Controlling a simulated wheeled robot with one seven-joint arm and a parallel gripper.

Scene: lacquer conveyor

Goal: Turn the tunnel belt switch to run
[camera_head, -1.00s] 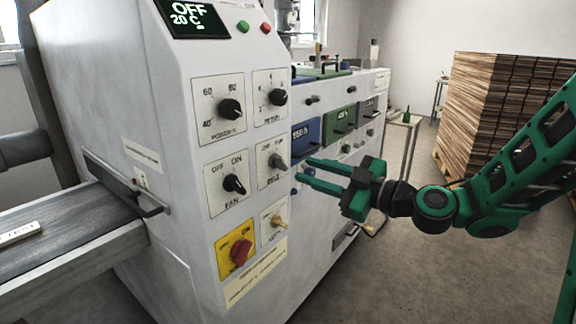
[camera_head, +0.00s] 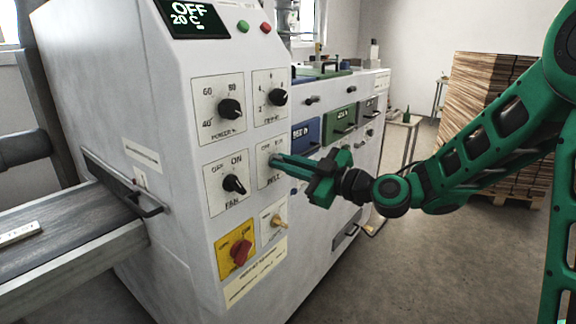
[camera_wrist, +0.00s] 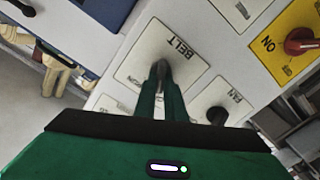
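The belt switch (camera_wrist: 162,72) is a dark grey knob on a white plate marked BELT (camera_wrist: 178,48), seen in the wrist view. In the head view the plate (camera_head: 268,178) is on the white tunnel machine's slanted control face, right of the FAN knob. My gripper (camera_head: 276,161) reaches in from the right, and its fingertips cover the knob there. In the wrist view the green fingers (camera_wrist: 162,92) are close together with the knob between their tips. The knob's pointer direction is hidden by the fingers.
The FAN knob (camera_head: 234,184) is just left of the belt plate. A red rotary switch on yellow (camera_head: 240,252) and a small brass toggle (camera_head: 278,221) are below. Two black dial knobs are above. The display (camera_head: 191,18) reads OFF, 20 C. A belt (camera_head: 60,235) lies left.

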